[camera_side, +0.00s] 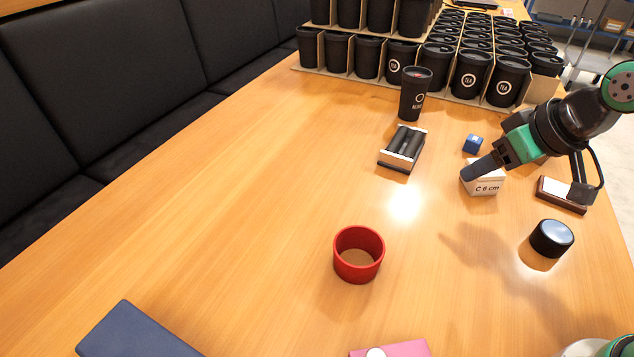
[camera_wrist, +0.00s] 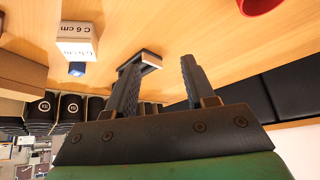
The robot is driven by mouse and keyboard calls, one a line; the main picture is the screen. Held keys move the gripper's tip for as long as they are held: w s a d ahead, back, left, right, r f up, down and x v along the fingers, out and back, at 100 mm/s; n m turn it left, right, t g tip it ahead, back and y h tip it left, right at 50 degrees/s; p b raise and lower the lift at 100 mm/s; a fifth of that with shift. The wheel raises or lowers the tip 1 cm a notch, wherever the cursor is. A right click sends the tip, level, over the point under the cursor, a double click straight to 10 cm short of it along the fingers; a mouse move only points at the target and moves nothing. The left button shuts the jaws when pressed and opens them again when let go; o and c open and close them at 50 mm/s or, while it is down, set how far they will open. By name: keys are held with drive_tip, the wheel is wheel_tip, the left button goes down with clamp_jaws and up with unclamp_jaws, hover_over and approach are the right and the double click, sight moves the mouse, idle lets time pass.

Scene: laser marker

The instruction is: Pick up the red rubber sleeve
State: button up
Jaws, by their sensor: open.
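The red rubber sleeve (camera_side: 345,270) is an open ring standing on the wooden table, in the middle of the side view. In the wrist view only a part of the sleeve (camera_wrist: 258,5) shows at the top edge. My gripper (camera_side: 468,174) is in the air at the right of the side view, well apart from the sleeve, in front of a white box marked "C 6 cm" (camera_side: 489,188). In the wrist view my gripper (camera_wrist: 160,75) shows two dark fingers spread apart, with no object held between them.
A dark tumbler (camera_side: 413,97) and a tray with black cylinders (camera_side: 402,147) stand behind. Rows of black cups (camera_side: 470,72) fill the back. A black round cap (camera_side: 551,238), a blue cube (camera_side: 473,144) and a dark blue case (camera_side: 130,335) lie around. The table left of the sleeve is clear.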

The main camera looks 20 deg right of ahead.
drive_tip(key=w+a+f+n+g+y, duration=0.2)
drive_tip(key=w+a+n+g+y, duration=0.35)
drive_tip(key=a+n, duration=0.2)
drive_tip(key=n+g+y, duration=0.4)
drive_tip(key=n+y, duration=0.1)
drive_tip(key=n, duration=0.5)
approach(338, 239)
drive_tip(key=shift+w+a+f, duration=0.15)
drive_tip(key=shift+w+a, duration=0.2)
drive_tip(key=shift+a, duration=0.15)
drive_tip(key=shift+s+a+f+n+g+y, duration=0.15)
drive_tip(key=shift+f+n+g+y, duration=0.25)
drive_tip(key=shift+n, duration=0.2)
drive_tip(key=shift+s+a+f+n+g+y, duration=0.15)
drive_tip(key=shift+f+n+g+y, duration=0.15)
drive_tip(key=shift+n, duration=0.25)
drive_tip(key=shift+x, duration=2.65)
drive_tip(key=shift+f, duration=0.1)
clamp_jaws()
drive_tip(key=shift+d, duration=0.1)
